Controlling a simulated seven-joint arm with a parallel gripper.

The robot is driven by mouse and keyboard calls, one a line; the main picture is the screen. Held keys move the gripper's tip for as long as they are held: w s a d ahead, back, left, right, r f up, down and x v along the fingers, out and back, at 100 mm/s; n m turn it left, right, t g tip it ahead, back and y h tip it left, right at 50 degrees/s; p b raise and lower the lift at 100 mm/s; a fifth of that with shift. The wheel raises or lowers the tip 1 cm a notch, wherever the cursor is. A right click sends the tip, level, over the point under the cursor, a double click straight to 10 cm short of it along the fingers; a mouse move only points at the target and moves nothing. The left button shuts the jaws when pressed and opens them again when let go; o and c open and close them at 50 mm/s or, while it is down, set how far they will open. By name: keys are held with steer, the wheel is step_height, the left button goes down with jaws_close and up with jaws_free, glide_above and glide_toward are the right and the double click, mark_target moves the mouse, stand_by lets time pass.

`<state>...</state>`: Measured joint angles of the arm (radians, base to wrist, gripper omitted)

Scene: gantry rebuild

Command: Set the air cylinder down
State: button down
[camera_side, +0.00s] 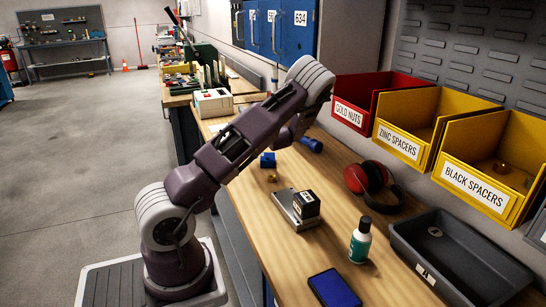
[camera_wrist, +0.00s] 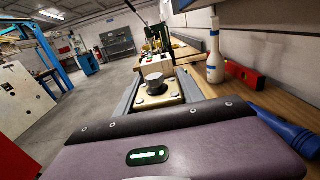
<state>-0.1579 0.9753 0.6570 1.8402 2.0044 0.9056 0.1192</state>
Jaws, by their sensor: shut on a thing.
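My gripper (camera_wrist: 158,94) shows in the wrist view, with one grey finger on each side of a pale yellow, bolted block with a dark round top, which looks like the air cylinder (camera_wrist: 155,84). The fingers are shut on it. In the side view my arm arches over the wooden bench (camera_side: 262,222), and its forearm hides the fingers and the held part. Whether the part touches the bench cannot be told.
A metal plate (camera_side: 287,213) with a black block, red earmuffs (camera_side: 368,178), a bottle (camera_side: 360,243) and a grey tray (camera_side: 414,258) stand nearer the camera.

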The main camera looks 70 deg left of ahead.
steer(key=w+d+f, duration=0.1)
steer(key=w+d, duration=0.8)
steer(key=d, duration=0.1)
steer(key=shift+g, duration=0.3)
step_height(320, 180, down, 10)
steer(key=shift+w+d+f, duration=0.1)
steer(key=shift+d+f, duration=0.05)
steer(key=shift+f, duration=0.1)
steer(key=c, duration=0.7)
jaws_free()
steer(key=shift+d, duration=0.15)
steer(key=d, duration=0.7)
steer(key=shift+d, duration=0.1)
